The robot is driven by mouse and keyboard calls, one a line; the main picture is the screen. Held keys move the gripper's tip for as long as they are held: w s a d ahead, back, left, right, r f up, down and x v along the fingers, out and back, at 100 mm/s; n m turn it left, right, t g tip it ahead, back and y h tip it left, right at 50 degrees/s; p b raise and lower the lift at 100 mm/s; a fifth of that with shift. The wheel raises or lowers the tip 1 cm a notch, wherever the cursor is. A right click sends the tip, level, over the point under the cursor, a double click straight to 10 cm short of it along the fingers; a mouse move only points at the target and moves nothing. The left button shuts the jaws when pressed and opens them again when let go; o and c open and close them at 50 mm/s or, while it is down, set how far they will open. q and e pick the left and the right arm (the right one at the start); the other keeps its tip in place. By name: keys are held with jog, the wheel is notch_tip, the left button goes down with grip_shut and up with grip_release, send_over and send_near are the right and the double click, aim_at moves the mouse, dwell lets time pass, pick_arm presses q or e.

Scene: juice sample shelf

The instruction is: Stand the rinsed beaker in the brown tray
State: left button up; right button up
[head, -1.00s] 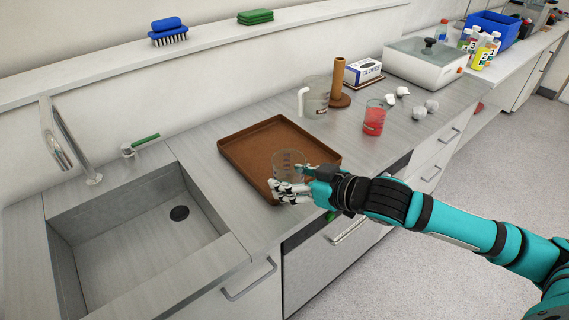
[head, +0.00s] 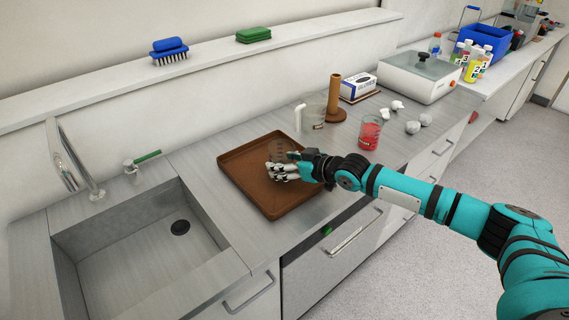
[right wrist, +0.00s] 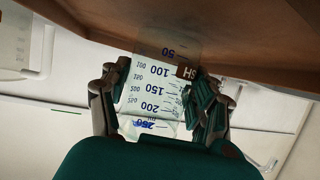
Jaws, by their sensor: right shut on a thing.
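The brown tray (head: 283,207) lies flat on the grey counter, right of the sink. My right gripper (head: 279,166) is over the middle of the tray, shut on the clear glass beaker (head: 281,146). The beaker is mostly hidden by the fingers in the head view. In the right wrist view the beaker (right wrist: 152,92) sits between the two fingers (right wrist: 160,105), with blue volume marks and a dark label. The tray (right wrist: 270,35) fills the top of that view, close to the beaker's base. I cannot tell whether they touch. My left gripper is not in view.
A sink (head: 130,245) with a tap (head: 72,160) is at the left. Behind the tray stand a clear jug (head: 312,117) and a brown post (head: 335,97).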

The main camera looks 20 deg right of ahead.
jog(key=shift+f, duration=0.5)
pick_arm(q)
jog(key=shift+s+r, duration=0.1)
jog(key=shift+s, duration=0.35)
pick_arm(e)
jog(key=shift+f, duration=0.1)
jog(key=o, duration=1.5)
jog(key=shift+c, duration=0.2)
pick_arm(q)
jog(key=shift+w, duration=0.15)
